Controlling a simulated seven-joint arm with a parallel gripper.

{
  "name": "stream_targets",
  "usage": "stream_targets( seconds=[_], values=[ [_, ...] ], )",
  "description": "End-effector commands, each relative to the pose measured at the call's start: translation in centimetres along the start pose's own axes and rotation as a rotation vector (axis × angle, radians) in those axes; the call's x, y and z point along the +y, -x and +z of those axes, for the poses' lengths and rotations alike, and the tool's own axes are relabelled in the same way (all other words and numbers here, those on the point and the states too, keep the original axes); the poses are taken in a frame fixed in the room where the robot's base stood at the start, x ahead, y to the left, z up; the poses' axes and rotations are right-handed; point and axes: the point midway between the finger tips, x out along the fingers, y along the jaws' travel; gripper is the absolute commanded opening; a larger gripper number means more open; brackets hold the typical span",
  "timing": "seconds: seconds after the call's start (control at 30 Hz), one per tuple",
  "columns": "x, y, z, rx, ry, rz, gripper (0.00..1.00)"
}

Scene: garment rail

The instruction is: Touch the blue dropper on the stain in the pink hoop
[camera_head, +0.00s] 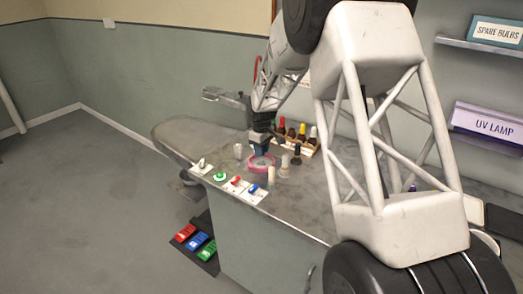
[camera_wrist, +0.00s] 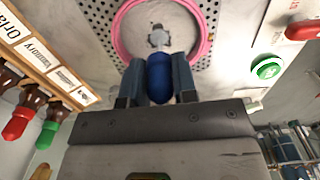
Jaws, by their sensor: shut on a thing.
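The blue dropper (camera_wrist: 160,76) is gripped by its blue bulb between the two fingers of my gripper (camera_wrist: 157,84). Its pale tip points into the pink hoop (camera_wrist: 207,48). A grey, irregular stain (camera_wrist: 157,34) lies on the pale cloth inside the hoop, right by the tip. I cannot tell whether the tip touches it. In the head view my gripper (camera_head: 261,150) is low over the pink hoop (camera_head: 251,167) on the table, and the stain cannot be made out there.
A labelled wooden rack (camera_wrist: 42,50) of dark bottles with coloured caps stands beside the hoop. Green (camera_head: 219,177), red and blue controls line the table's front edge. A few small bottles (camera_head: 296,155) stand near the hoop. Coloured pedals (camera_head: 198,241) are on the floor.

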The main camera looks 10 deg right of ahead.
Motion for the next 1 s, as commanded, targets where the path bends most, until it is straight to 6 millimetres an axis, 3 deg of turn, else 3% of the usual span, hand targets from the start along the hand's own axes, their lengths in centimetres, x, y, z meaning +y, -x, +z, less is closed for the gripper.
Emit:
stream_targets(
  seconds=[1.0],
  values=[
    [0.1,5.9,-0.1,0.003,0.000,0.003,0.05]
  ],
)
